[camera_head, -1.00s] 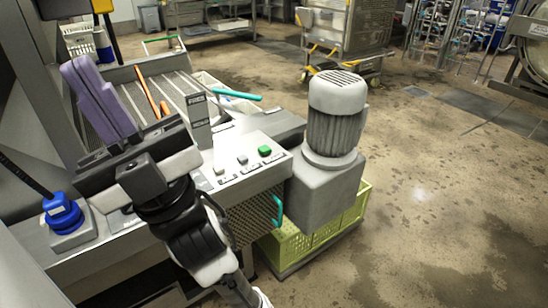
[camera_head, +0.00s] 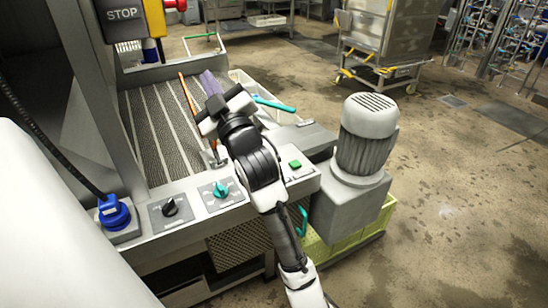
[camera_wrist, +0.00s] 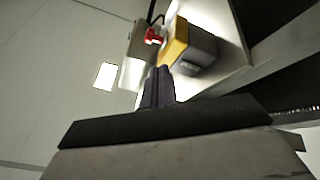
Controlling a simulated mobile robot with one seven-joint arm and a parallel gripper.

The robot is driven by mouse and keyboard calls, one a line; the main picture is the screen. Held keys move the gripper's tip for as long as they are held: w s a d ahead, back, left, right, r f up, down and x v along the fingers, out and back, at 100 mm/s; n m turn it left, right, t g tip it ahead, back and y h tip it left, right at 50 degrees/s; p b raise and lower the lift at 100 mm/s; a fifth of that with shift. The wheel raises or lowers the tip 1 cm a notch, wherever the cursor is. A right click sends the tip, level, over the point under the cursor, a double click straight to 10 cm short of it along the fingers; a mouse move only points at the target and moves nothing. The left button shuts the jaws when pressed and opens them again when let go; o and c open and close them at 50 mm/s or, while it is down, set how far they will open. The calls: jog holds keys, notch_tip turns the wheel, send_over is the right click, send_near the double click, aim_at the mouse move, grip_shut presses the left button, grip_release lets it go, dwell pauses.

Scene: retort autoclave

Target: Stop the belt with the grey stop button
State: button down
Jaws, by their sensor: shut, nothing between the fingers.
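The control panel (camera_head: 243,207) runs along the front of the belt machine. A green button (camera_head: 295,163) shows near its right end. The grey stop button is not visible; my arm covers the panel just left of the green button. My gripper (camera_head: 210,84) has purple fingers and is shut and empty. It extends over the slatted belt (camera_head: 152,135), beyond the panel, pointing away from the panel. Its shut fingers also show in the wrist view (camera_wrist: 158,84), below a yellow box. The wrist view does not show the panel buttons.
A yellow box with a red button (camera_head: 175,5) hangs beside a STOP sign (camera_head: 123,14) at upper left. The panel also bears a black knob (camera_head: 170,207) and a teal knob (camera_head: 220,189). A blue connector (camera_head: 115,213) is left; a grey motor (camera_head: 366,135) stands right.

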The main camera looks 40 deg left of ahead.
jog(key=w+a+f+g+h+p, duration=0.15)
jog(key=w+f+h+p, duration=0.25)
jog(key=w+f+h, duration=0.45)
jog(key=w+d+f+n+g+h+p, duration=0.3)
jog(key=w+d+f+g+h+p, duration=0.1)
jog(key=f, duration=0.6)
jog(key=w+d+p, duration=0.1)
jog(key=w+d, duration=0.1)
jog(key=w, duration=0.1)
jog(key=shift+w+d+f, duration=0.15)
jog(key=shift+d+f, duration=0.05)
jog(key=shift+f, duration=0.15)
jog(key=shift+f+b, duration=2.8)
jog(key=shift+f, duration=1.6)
jog(key=shift+f+b, duration=0.3)
jog(key=shift+f, duration=0.1)
